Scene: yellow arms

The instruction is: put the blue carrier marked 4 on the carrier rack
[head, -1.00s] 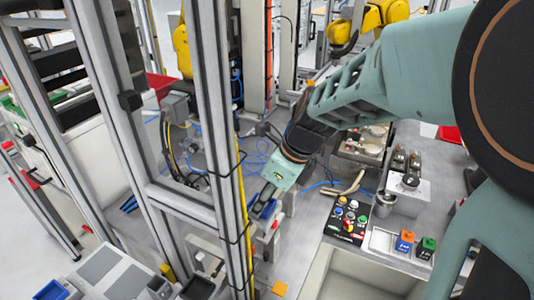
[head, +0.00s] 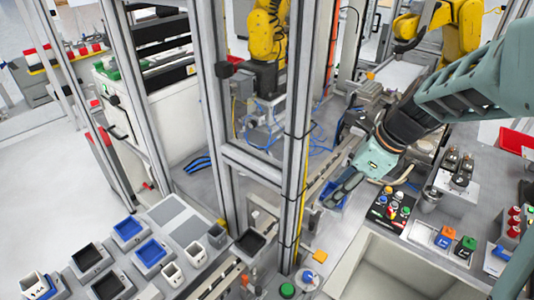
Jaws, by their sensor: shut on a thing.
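My gripper (head: 347,188) is shut on a blue carrier (head: 328,196), a small tray-like piece, over the grey work surface behind the aluminium post. The fingers hide part of it, and no number on it can be read. I cannot tell whether it touches the surface below. The carrier rack (head: 180,214) appears to be the grey-topped station at the lower left.
Tall aluminium posts (head: 295,130) stand between my gripper and the lower-left station. A button box (head: 388,210) and orange and green blocks (head: 465,244) lie to the right. Yellow arms (head: 266,32) stand at the back. Open floor (head: 60,165) shows at the left.

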